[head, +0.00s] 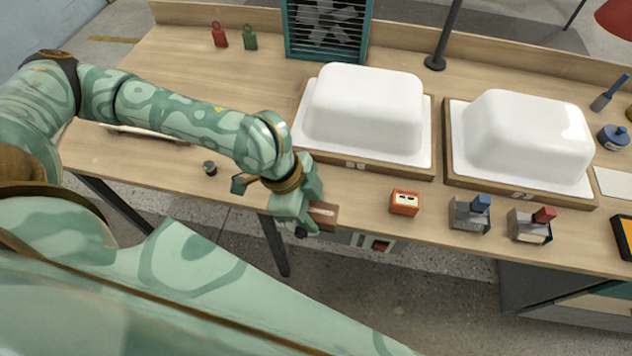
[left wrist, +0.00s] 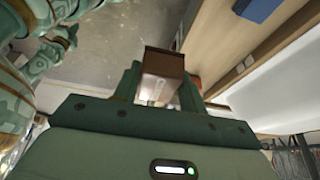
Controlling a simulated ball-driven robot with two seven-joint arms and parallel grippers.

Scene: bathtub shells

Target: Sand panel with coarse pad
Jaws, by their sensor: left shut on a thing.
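My left gripper (head: 309,213) is shut on a brown block (head: 324,215) with a pale face, which may be the coarse pad. The block also shows between the fingers in the left wrist view (left wrist: 162,70). The gripper holds it by the table's front edge, apart from both shells. A white bathtub shell (head: 367,105) sits on a wooden-edged base to the gripper's upper right. A second white shell (head: 525,135) sits on a base marked 2 farther right. My right gripper is not in view.
An orange box (head: 405,202) stands right of the gripper. Two grey holders, one with a blue top (head: 470,214) and one with a red top (head: 531,225), stand near the front edge. A dark post (head: 443,38) rises behind the shells. The table's left part is mostly clear.

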